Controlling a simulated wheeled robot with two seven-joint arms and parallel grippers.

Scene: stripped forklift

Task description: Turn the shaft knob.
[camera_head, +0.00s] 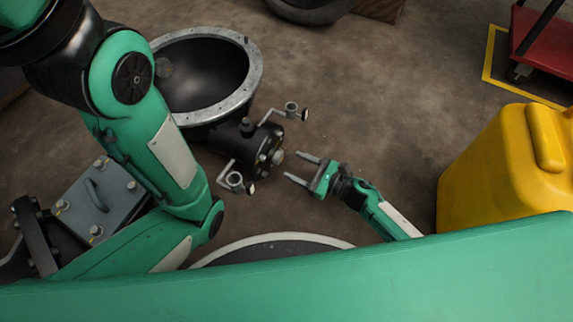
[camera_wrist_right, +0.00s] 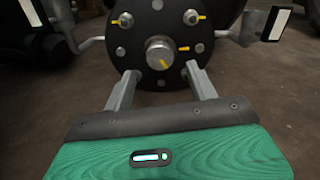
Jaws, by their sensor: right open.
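The shaft knob (camera_head: 277,157) is a small grey round stub on the end of a black cylindrical housing (camera_head: 238,140). In the right wrist view the knob (camera_wrist_right: 160,52) sits at the centre of a black round plate with bolts and carries a yellow mark. My right gripper (camera_head: 291,164) is open and empty, its two fingers pointing at the knob from the right. In the wrist view the fingertips (camera_wrist_right: 162,69) lie to either side of and just below the knob, apparently short of it. My left arm shows at the left; its gripper is out of view.
Two bent metal handles, upper (camera_head: 291,109) and lower (camera_head: 235,180), stick out beside the housing. A large black bowl-shaped casing (camera_head: 203,70) stands behind it. A yellow canister (camera_head: 500,165) is at the right, with a red cart (camera_head: 545,42) beyond. Floor between is clear.

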